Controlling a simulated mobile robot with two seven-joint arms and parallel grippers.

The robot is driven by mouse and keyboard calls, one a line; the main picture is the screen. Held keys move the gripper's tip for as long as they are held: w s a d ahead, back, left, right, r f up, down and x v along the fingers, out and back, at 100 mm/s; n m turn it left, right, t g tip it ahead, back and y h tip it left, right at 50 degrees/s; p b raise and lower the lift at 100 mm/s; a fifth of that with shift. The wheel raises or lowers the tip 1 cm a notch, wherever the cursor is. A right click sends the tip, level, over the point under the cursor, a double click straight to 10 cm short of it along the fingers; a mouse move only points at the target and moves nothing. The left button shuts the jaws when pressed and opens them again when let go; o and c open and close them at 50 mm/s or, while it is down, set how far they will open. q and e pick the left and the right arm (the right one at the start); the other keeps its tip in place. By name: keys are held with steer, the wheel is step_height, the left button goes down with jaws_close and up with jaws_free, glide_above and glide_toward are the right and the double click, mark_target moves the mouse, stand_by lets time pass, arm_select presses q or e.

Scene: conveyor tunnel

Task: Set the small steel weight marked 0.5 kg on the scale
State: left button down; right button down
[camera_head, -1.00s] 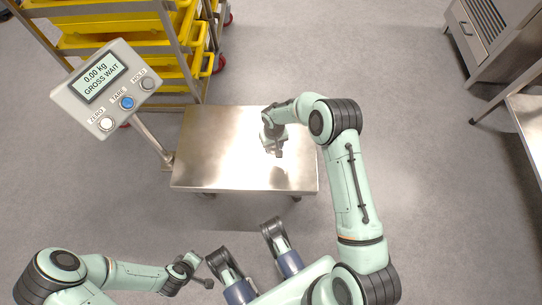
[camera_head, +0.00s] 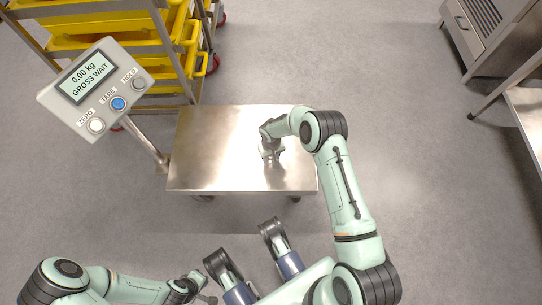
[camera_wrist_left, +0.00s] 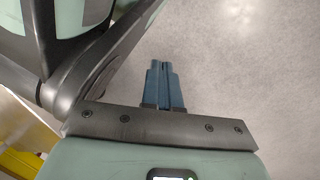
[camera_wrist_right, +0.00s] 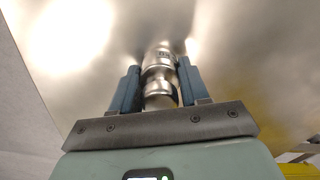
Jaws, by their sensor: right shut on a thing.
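The small steel weight (camera_wrist_right: 160,88) is a shiny knobbed cylinder between the two blue fingers of my right gripper (camera_wrist_right: 158,80), which is shut on it. In the head view my right gripper (camera_head: 271,156) is over the right half of the scale's steel platform (camera_head: 205,165). The gripper mostly hides the weight there, and I cannot tell whether the weight touches the platform. The scale's display (camera_head: 88,81) reads 0.00 kg, GROSS WAIT. My left gripper (camera_wrist_left: 163,82) is shut and empty, over bare floor at the lower left of the head view.
A rack of yellow crates (camera_head: 110,40) stands behind the scale at the upper left. The display's post (camera_head: 147,143) rises at the platform's left edge. A steel table (camera_head: 525,105) and a cabinet (camera_head: 490,40) are at the right. The rest of the platform is clear.

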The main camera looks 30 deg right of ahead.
steer(key=shift+f, duration=0.15)
steer(key=c, duration=0.5)
jaws_free()
steer(key=shift+c, duration=0.2)
